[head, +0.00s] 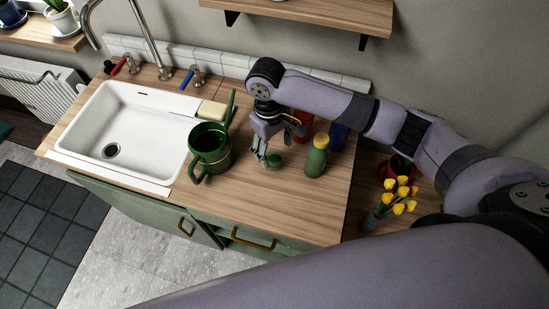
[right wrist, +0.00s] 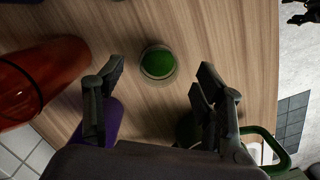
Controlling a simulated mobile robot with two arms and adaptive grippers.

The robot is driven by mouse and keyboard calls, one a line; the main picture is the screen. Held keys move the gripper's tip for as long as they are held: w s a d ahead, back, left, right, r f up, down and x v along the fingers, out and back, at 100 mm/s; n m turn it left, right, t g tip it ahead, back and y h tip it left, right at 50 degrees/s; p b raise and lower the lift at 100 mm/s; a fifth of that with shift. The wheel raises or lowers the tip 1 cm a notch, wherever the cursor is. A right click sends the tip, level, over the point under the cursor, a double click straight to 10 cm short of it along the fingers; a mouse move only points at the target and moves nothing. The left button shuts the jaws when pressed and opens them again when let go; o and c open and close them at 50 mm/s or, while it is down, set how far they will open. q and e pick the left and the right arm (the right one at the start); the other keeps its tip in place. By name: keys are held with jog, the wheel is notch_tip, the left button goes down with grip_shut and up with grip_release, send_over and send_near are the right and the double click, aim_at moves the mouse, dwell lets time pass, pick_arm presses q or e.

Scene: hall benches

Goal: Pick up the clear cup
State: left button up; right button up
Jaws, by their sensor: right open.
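A small round cup (right wrist: 158,62) that looks clear, with green inside it, stands on the wooden counter in the right wrist view. In the head view the cup (head: 275,161) shows as a small green shape just beside the fingertips. My right gripper (head: 265,157) is open and empty above the counter, close to the cup. In the right wrist view the cup lies ahead of and between the two spread fingers (right wrist: 154,85), not touching either. My left gripper is not in view.
A dark green watering can (head: 217,158) stands left of the gripper. A green bottle with a yellow cap (head: 316,160) stands to the right, with red (head: 302,124) and blue (head: 339,136) items behind. The white sink (head: 93,108) is at left. The front counter is clear.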

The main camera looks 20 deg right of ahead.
aim_at(275, 158)
notch_tip(275, 158, down, 5)
jog(key=shift+f+p, duration=0.15)
jog(key=shift+p, duration=0.55)
jog(key=c, duration=1.2)
